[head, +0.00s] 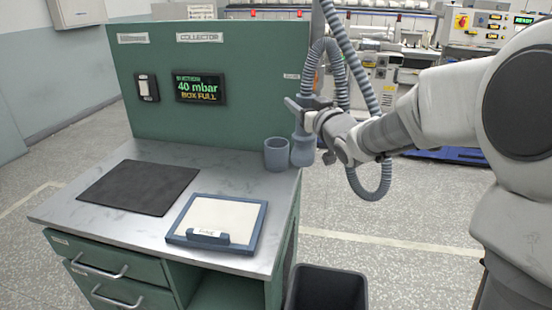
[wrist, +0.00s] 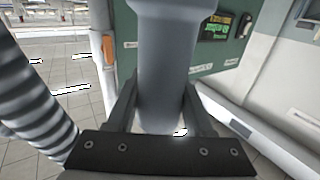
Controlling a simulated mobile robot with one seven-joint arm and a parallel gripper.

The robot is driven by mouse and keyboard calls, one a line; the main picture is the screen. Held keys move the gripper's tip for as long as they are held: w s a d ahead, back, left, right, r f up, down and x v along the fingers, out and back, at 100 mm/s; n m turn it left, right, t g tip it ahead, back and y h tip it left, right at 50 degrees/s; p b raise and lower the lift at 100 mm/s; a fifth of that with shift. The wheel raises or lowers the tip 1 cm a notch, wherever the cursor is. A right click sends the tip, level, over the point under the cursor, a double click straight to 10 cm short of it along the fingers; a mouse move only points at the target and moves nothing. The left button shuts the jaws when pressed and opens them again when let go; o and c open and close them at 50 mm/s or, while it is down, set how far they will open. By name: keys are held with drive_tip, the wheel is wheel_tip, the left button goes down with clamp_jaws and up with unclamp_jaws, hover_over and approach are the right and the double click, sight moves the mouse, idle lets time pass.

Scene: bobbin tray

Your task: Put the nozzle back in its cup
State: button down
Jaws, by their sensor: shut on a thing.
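The nozzle (head: 303,148) is a blue-grey tube on the end of a ribbed hose, held roughly upright. My gripper (head: 305,108) is shut on it, and the wrist view shows the nozzle (wrist: 165,75) between the two fingers (wrist: 160,110). The cup (head: 277,154) is a small blue-grey open cylinder at the back right corner of the table. The nozzle's lower end is just right of the cup in the head view, outside it, near the table's right edge. I cannot tell whether they touch. The cup is not clearly visible in the wrist view.
The ribbed hose (head: 384,165) loops down right of the table and also shows in the wrist view (wrist: 35,95). A green panel (head: 240,110) stands behind the cup. A blue-framed tray (head: 262,232) and a dark mat (head: 138,187) lie on the table (head: 90,222). A dark bin (head: 326,290) stands below.

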drive_tip(key=x, duration=1.8)
drive_tip(key=shift+a+r+b, duration=0.1)
drive_tip(key=shift+a+b, duration=0.15)
drive_tip(key=shift+b, duration=0.1)
drive_tip(key=shift+s+d+f+b, duration=0.1)
drive_tip(key=shift+f+b, duration=1.3)
drive_tip(key=shift+f, duration=4.3)
drive_tip(key=shift+f, duration=0.2)
drive_tip(key=shift+c, duration=1.4)
unclamp_jaws()
drive_tip(key=shift+r, duration=0.1)
